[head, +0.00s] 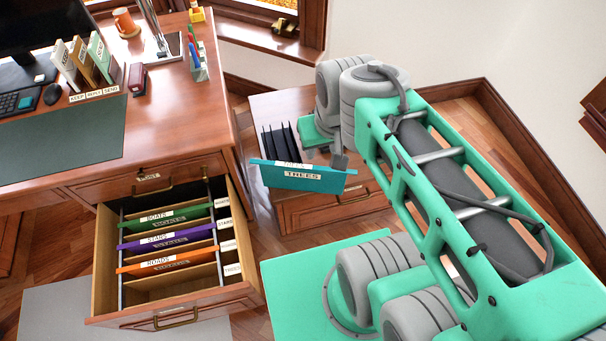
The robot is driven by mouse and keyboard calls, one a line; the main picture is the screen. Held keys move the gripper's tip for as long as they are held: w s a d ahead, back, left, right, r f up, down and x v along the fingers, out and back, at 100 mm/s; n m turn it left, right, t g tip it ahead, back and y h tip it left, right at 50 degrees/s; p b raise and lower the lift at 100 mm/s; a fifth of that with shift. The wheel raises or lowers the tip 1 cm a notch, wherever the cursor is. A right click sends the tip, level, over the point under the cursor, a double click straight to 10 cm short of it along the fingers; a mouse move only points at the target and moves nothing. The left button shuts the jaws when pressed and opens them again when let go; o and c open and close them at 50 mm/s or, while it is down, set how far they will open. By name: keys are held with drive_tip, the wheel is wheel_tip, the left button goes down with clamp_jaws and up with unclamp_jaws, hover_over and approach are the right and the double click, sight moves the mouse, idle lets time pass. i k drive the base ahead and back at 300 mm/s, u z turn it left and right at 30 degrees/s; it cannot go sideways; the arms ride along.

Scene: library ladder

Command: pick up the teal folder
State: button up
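The teal folder (300,178), labelled TREES, hangs roughly level in the air in front of a low wooden cabinet, to the right of the open drawer. My gripper (339,163) is at the folder's right end, with a grey finger over its top edge. It appears shut on the folder; the far finger is hidden. The folder looks clear of the drawer and of the black rack behind it.
The open desk drawer (103,262) holds green (165,217), purple (166,238) and orange (167,261) folders, with labels along its right side. A black file rack (279,143) stands on the low cabinet (300,217). The desk (180,120) carries books, a mug and a pen holder.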

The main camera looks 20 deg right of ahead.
sight(289, 175)
drive_tip(key=k, duration=1)
drive_tip(key=z, duration=1.35)
drive_tip(key=i, duration=1.15)
drive_tip(key=u, duration=3.1)
